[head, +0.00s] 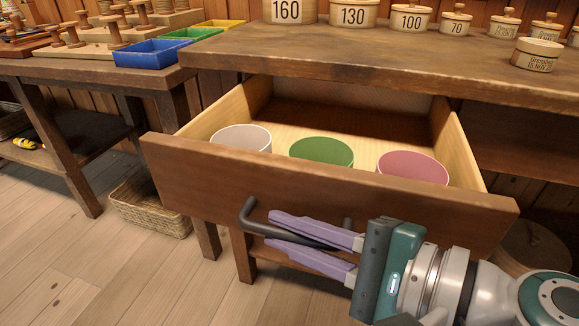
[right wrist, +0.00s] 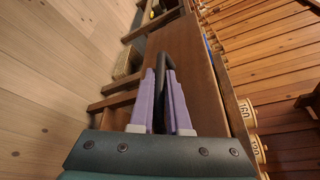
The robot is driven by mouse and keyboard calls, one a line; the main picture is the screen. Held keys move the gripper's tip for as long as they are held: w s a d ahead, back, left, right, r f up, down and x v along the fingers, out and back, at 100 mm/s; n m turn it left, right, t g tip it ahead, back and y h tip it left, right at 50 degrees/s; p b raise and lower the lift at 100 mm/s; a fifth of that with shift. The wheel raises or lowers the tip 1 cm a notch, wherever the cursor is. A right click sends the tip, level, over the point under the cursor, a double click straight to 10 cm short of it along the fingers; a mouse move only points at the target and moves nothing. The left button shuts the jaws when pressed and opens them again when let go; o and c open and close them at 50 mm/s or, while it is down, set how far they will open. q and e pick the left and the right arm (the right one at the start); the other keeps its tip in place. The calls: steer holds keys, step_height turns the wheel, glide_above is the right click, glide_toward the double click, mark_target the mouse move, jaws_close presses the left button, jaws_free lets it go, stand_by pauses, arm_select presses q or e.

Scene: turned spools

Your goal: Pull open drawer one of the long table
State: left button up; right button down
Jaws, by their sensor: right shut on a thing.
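The long table (head: 380,62) has a wooden drawer (head: 330,190) standing well out from under its top. A dark bar handle (head: 250,217) runs across the drawer front. My right gripper (head: 278,237) comes in from the right, its purple fingers above and below the bar, shut on it. In the right wrist view the handle (right wrist: 166,62) passes between the fingers (right wrist: 160,90). Inside the drawer are a whitish round container (head: 241,139), a green one (head: 321,151) and a pink one (head: 412,167). My left gripper is not in view.
At left, another table holds a blue tray (head: 153,54) and wooden pegs. A wicker basket (head: 150,207) sits on the floor. Floor at lower left is clear.

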steer(key=shift+w, duration=0.1)
steer(key=c, duration=0.9)
jaws_free()
steer(key=shift+d, duration=0.1)
steer(key=p+v, duration=0.1)
steer(key=v, duration=0.9)
